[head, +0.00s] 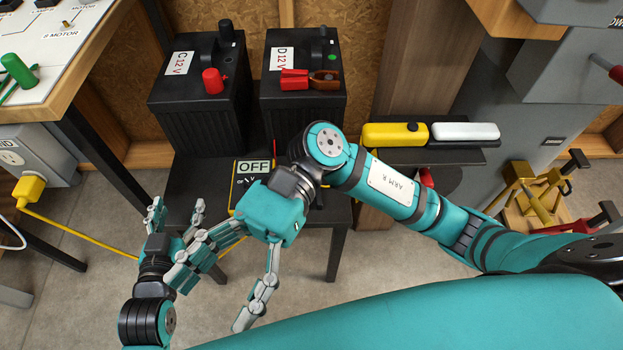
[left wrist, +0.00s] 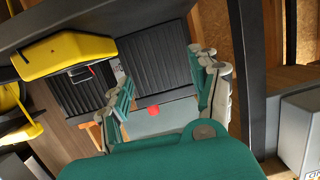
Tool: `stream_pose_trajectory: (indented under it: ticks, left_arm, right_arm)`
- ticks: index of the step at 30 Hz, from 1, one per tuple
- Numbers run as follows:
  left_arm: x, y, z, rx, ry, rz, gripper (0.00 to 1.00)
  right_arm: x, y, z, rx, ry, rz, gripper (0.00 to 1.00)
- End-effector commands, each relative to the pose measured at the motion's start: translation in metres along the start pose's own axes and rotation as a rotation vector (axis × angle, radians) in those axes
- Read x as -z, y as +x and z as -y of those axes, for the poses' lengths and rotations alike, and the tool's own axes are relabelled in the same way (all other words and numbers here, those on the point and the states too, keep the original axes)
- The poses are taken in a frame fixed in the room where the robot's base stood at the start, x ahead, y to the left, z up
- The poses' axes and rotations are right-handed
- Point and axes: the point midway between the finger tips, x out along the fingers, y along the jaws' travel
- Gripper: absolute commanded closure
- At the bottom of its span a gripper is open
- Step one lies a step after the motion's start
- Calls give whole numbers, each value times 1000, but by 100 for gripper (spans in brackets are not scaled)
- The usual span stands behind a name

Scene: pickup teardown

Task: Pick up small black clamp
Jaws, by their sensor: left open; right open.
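No small black clamp can be told for certain. Dark pieces sit on top of battery C (head: 200,95) and battery D (head: 303,90), too dark to identify. A red clamp (head: 294,79) and a copper-coloured clamp (head: 325,82) lie on battery D. My left gripper (head: 177,208) is open and empty, in front of and below battery C. In the left wrist view its fingers (left wrist: 160,72) stand apart before dark ribbed surfaces. My right gripper (head: 214,300) is open, with fingers spread down to the left, close beside and partly in front of the left one.
A yellow meter reading OFF (head: 246,176) sits on the dark stand (head: 322,212), partly behind my right gripper. Yellow and white cases (head: 397,134) lie on a shelf to the right. Bar clamps (head: 530,192) stand far right. A workbench (head: 62,75) is at left; a yellow cable crosses the floor.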

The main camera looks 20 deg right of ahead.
Motion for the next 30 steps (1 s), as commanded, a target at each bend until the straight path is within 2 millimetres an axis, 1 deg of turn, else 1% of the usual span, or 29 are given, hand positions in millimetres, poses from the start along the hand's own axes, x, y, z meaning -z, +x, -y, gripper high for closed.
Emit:
stream_pose_trajectory:
  ticks: [1, 2, 3, 5, 6, 8, 9, 12, 13, 15, 16, 19, 23, 30]
  left_arm:
    - [-20, -7, 4, 9, 0, 142, 37]
    - [-38, -12, 7, 14, 0, 229, 37]
    - [-60, -20, 9, 20, -2, 343, 37]
    - [-91, -37, 13, 28, -4, 505, 37]
    - [-110, -50, 15, 34, -7, 606, 37]
    - [-132, -70, 18, 41, -10, 740, 37]
    - [-145, -84, 20, 44, -13, 818, 37]
    - [-166, -110, 22, 51, -19, 964, 37]
    - [-170, -116, 22, 53, -20, 994, 37]
    - [-176, -125, 23, 55, -22, 1040, 37]
    - [-178, -127, 23, 55, -23, 1051, 37]
    - [-177, -130, 23, 57, -23, 1062, 37]
    - [-168, -133, 24, 58, -23, 1054, 37]
    - [-146, -141, 24, 60, -23, 1042, 37]
  right_arm:
    - [15, -14, 10, -1, -112, -218, 32]
    - [30, -26, 16, -13, -179, -347, 32]
    - [48, -48, 25, -35, -259, -515, 32]
    - [69, -88, 36, -83, -358, -755, 32]
    - [77, -118, 42, -123, -406, -902, 32]
    - [82, -164, 49, -183, -457, -1098, 32]
    - [82, -192, 52, -223, -477, -1208, 32]
    - [76, -247, 54, -309, -493, -1410, 32]
    - [73, -258, 54, -327, -494, -1450, 32]
    - [70, -275, 54, -358, -493, -1510, 32]
    - [71, -280, 54, -366, -492, -1525, 32]
    - [81, -284, 54, -377, -489, -1541, 32]
    - [108, -282, 56, -377, -489, -1535, 32]
    - [160, -281, 60, -373, -490, -1534, 32]
